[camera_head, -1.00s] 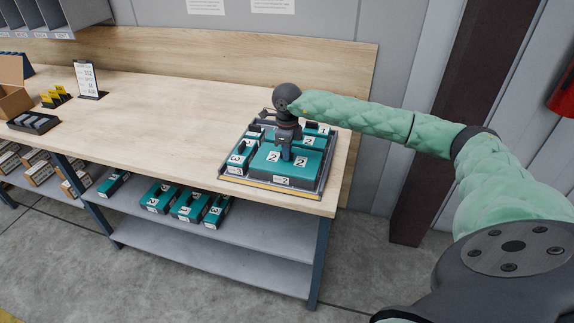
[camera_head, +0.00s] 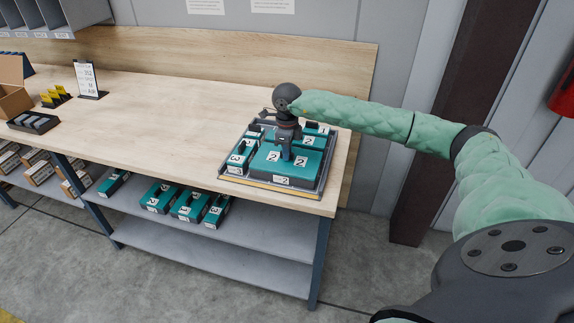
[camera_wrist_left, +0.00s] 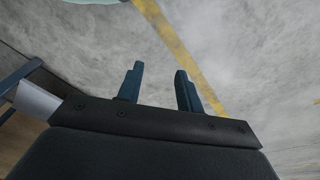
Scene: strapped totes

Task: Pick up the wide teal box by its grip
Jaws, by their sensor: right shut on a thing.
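The wide teal box (camera_head: 295,171), marked with 2s, lies in the front part of a grey tray (camera_head: 327,176) at the right end of the workbench. My right gripper (camera_head: 286,155) comes down from above onto the middle of this box and is shut on its grip, which the fingers mostly hide. The box appears to sit level in the tray. My left gripper (camera_wrist_left: 158,85) shows only in the left wrist view, with its two fingers apart and nothing between them, above the concrete floor.
Smaller teal boxes, one marked 3 (camera_head: 239,156), stand close beside the wide box in the tray. More teal boxes (camera_head: 188,206) lie on the shelf below. A black tray (camera_head: 33,123) and a sign (camera_head: 88,79) stand at the left. The middle of the bench is clear.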

